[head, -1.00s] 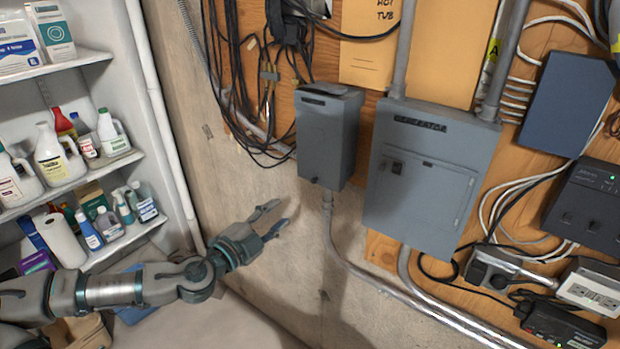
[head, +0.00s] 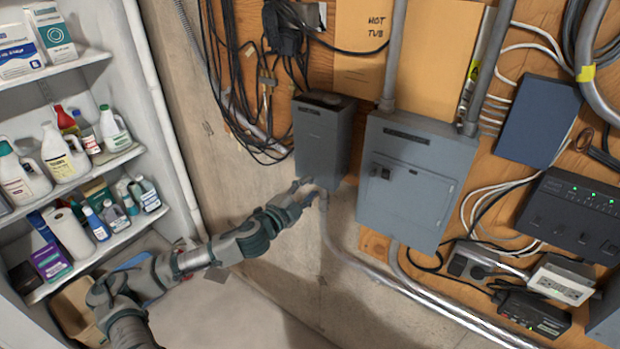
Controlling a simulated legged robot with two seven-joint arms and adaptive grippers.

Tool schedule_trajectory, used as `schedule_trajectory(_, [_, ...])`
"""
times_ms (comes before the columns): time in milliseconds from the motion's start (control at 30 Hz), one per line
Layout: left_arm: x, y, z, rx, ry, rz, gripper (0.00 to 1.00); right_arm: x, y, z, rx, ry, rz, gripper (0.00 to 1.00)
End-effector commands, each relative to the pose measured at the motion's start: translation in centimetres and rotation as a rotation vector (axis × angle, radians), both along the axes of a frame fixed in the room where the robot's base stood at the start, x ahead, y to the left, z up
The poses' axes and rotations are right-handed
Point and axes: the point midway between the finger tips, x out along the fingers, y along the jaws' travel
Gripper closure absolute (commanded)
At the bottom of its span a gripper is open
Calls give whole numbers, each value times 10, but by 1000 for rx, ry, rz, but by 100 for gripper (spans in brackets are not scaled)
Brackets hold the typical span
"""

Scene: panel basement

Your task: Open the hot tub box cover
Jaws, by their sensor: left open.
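The hot tub box (head: 320,142) is a small grey box on the wall, left of a larger grey panel. Its front cover looks closed, with a dark label near the top. A conduit runs down from its underside. My left gripper (head: 308,190) is just below the box's lower edge, beside the conduit. Its fingers are apart and hold nothing that I can see. I cannot tell whether a fingertip touches the box. My right gripper is not in view.
The larger grey panel (head: 417,180) stands right of the box. Cables (head: 245,90) hang at its upper left. A shelf with bottles (head: 75,155) is at the left. A metal conduit (head: 400,298) runs low along the wall.

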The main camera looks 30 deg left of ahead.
Motion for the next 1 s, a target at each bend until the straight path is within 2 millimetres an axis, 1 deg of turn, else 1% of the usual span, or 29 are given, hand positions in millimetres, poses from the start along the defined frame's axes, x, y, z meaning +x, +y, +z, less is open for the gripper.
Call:
schedule_trajectory(33, [8, 4, 2, -5, -1, 5, 59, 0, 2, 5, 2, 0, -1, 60])
schedule_trajectory(100, [15, 4, 0, -4, 0, 4, 59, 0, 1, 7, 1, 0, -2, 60])
schedule_trajectory(200, [20, 5, -1, -3, 0, 4, 59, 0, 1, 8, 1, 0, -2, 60])
schedule_trajectory(500, [22, 1, -2, 1, 2, 1, 59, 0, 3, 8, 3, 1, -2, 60])
schedule_trajectory(567, [22, -1, -2, 3, 2, 1, 74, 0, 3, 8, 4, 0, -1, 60])
schedule_trajectory(600, [22, -2, -1, 4, 2, 2, 84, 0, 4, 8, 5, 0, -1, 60])
schedule_trajectory(667, [22, -3, 0, 5, 1, 1, 99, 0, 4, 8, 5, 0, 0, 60])
schedule_trajectory(700, [22, -4, 0, 5, 1, 0, 100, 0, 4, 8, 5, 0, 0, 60])
schedule_trajectory(1000, [21, -6, 0, 2, -1, -9, 100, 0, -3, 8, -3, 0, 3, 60])
